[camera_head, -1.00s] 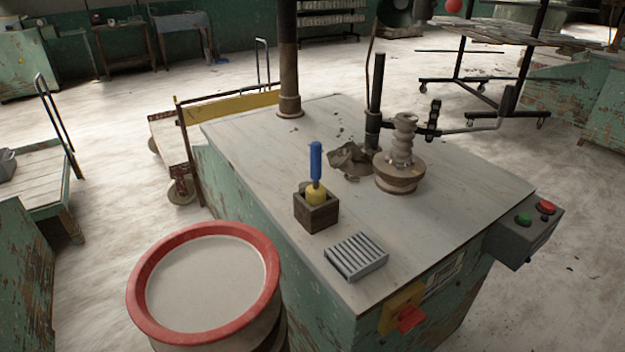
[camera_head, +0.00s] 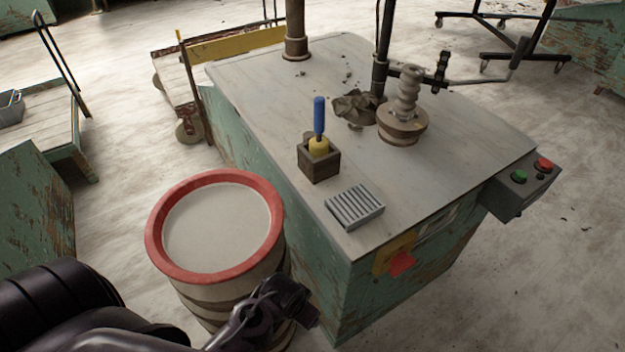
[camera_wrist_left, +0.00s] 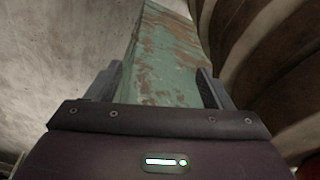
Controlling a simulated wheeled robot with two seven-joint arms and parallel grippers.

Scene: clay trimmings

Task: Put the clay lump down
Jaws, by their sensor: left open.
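My left gripper (camera_head: 303,303) is low in front of the table, beside the drum and well below the tabletop. In the left wrist view its two fingers (camera_wrist_left: 160,88) are apart with nothing between them; a worn green surface shows beyond. A jagged grey-brown lump (camera_head: 352,106), which looks like the clay, lies on the table (camera_head: 290,85) at the foot of the black post, far from the gripper. Small crumbs lie behind it. My right gripper is not in view.
A red-rimmed drum (camera_head: 160,255) stands left of the table. On the table are a box (camera_head: 320,166) with a blue-handled tool, a ribbed grey block (camera_head: 355,207) and a wheel (camera_head: 402,128) carrying a ridged column. A switch box (camera_head: 518,190) juts out at right.

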